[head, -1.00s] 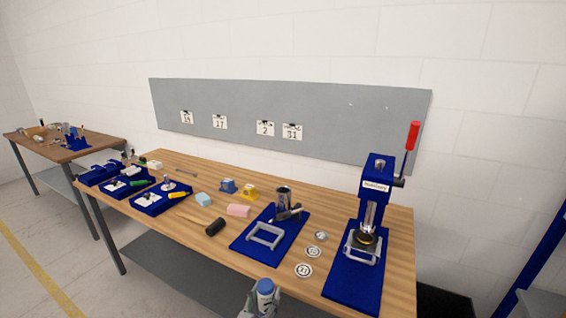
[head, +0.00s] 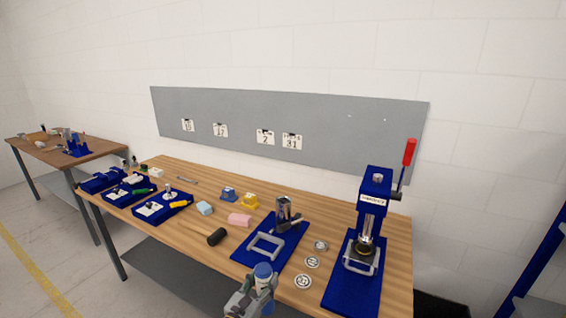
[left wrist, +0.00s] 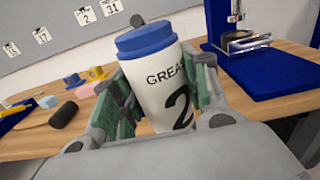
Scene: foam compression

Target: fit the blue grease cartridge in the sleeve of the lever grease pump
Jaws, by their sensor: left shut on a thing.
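The grease cartridge is a white cylinder (left wrist: 160,82) with a blue cap, lettering and a large 2. My left gripper (left wrist: 158,95) is shut around its sides and holds it upright, slightly tilted in the wrist view. In the head view the left gripper (head: 257,293) is at the table's front edge, with the blue cap (head: 263,270) on top. Just behind it is a blue base plate (head: 290,242) with a grey frame, a metal sleeve (head: 283,207) and a dark lever, which looks like the grease pump. The sleeve's inside is not clear. My right gripper is not in view.
A blue press (head: 376,190) with a red-handled lever stands at the right. Several round discs (head: 312,262) lie between it and the pump's plate. A black cylinder (head: 216,237) and a pink block (head: 240,220) lie left of the plate. Blue trays stand farther left.

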